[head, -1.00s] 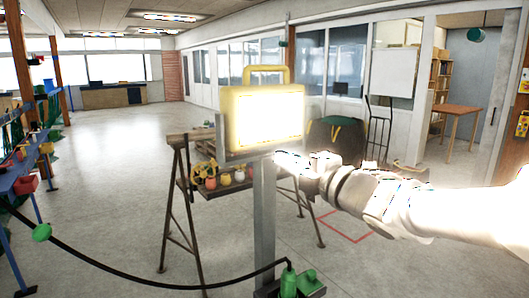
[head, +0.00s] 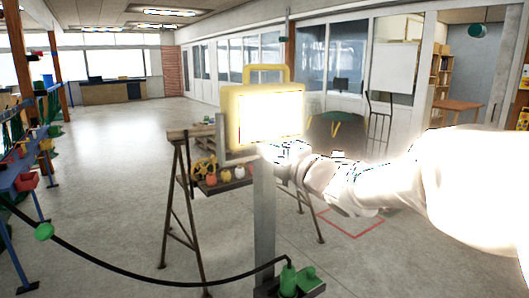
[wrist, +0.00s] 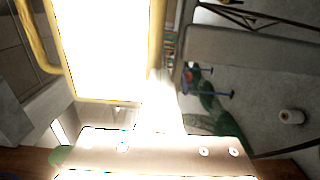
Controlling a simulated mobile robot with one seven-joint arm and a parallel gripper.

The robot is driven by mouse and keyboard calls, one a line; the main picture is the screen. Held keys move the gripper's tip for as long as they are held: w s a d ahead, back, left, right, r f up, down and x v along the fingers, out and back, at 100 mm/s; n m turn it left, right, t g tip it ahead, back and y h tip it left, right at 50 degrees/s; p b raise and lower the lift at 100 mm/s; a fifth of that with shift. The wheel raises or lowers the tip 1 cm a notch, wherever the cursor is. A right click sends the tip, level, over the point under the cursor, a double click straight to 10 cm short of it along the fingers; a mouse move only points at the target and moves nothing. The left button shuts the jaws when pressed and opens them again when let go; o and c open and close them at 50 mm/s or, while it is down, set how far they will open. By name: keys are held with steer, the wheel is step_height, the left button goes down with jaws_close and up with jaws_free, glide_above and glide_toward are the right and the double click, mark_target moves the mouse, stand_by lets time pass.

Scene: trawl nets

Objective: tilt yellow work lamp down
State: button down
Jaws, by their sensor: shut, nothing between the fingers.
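The yellow work lamp (head: 264,112) is lit, its face glaring white, with a yellow frame and carrying handle. It sits in a grey bracket on top of a grey post (head: 264,205), its face toward the head camera and looking about upright. My gripper (head: 270,152) is shut and empty at the lamp's lower edge, a little right of its middle. Glare hides whether the fingers touch the frame. In the wrist view the lamp (wrist: 105,45) fills the upper left, and my gripper (wrist: 158,92) is washed out beside its yellow edge.
A trestle (head: 187,200) and a shelf of colored floats (head: 222,176) stand behind the post. A black cable (head: 140,267) with a green plug crosses the foreground. A blue rack with nets (head: 35,165) is at left. The floor at middle left is clear.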

steer(key=f+t+b, duration=0.1)
steer(key=b, duration=0.4)
steer(key=w+t+y+b, duration=0.1)
steer(key=b, duration=0.5)
steer(key=shift+w+a+f+y, duration=0.2)
steer(key=shift+a+f+y, duration=0.1)
steer(key=shift+a+f, duration=0.1)
steer(key=t+b, duration=0.1)
steer(key=b, duration=0.3)
steer(key=shift+w+a+y+b, duration=0.1)
steer(key=shift+w+y+b, duration=0.05)
steer(key=shift+y+b, duration=0.15)
steer(key=shift+b, duration=0.85)
steer(key=shift+r+t+b, duration=0.15)
steer(key=shift+t+b, duration=0.25)
